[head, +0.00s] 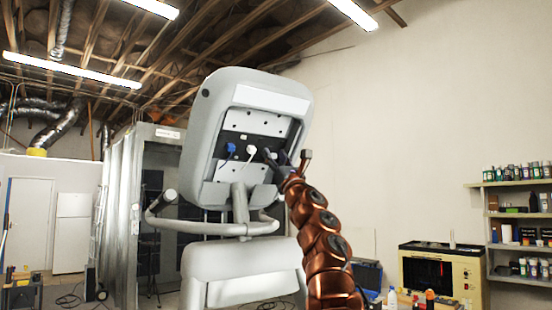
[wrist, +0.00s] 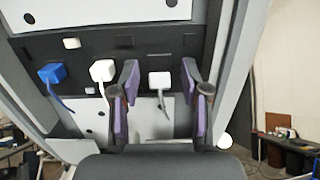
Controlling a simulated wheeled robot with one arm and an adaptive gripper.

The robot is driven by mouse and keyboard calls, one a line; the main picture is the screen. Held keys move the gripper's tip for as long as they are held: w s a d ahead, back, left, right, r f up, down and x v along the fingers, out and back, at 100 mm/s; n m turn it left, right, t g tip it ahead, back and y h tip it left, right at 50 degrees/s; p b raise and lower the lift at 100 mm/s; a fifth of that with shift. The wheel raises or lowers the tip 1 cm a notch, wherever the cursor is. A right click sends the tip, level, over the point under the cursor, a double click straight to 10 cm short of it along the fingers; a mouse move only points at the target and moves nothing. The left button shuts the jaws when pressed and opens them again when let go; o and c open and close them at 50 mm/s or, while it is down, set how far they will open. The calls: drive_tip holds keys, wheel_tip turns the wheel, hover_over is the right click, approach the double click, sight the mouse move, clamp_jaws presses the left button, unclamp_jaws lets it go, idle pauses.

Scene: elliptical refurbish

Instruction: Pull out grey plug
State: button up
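The back of the elliptical's console (head: 255,125) has an open dark recess with plugs in it. In the wrist view a light grey plug (wrist: 160,79) with a cable hanging down sits in the panel between my fingers. My gripper (wrist: 160,72) is open, one finger on each side of the plug, with a visible gap to both. A white plug (wrist: 103,70) sits just left of the left finger, and a blue plug (wrist: 52,73) is further left. In the head view my gripper (head: 283,164) is at the recess's right side; I cannot make out the grey plug there.
The recess's right wall (wrist: 228,70) stands close to my right finger. A small white piece (wrist: 71,43) is on the panel at upper left. The elliptical's handlebar (head: 215,228) curves below the console. A shelf (head: 515,225) and a yellowish oven (head: 440,272) stand at the right.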

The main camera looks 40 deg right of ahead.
sight(275, 154)
drive_tip(key=shift+s+a, duration=0.25)
drive_tip(key=shift+s, duration=0.1)
idle(0.4)
drive_tip(key=shift+s+f, duration=0.1)
drive_tip(key=shift+s, duration=0.05)
drive_tip(key=shift+s+d+f, duration=0.1)
drive_tip(key=shift+d+f, duration=0.05)
drive_tip(key=shift+f, duration=0.3)
drive_tip(key=shift+s+a+f, duration=0.15)
drive_tip(key=shift+s+a, duration=0.05)
drive_tip(key=shift+s+d+f, duration=0.15)
drive_tip(key=shift+s+f, duration=0.1)
drive_tip(key=shift+f, duration=0.1)
drive_tip(key=shift+s, duration=0.2)
drive_tip(key=s+a, duration=0.2)
drive_tip(key=s, duration=0.9)
drive_tip(key=shift+s+a, duration=0.2)
drive_tip(key=shift+a, duration=0.1)
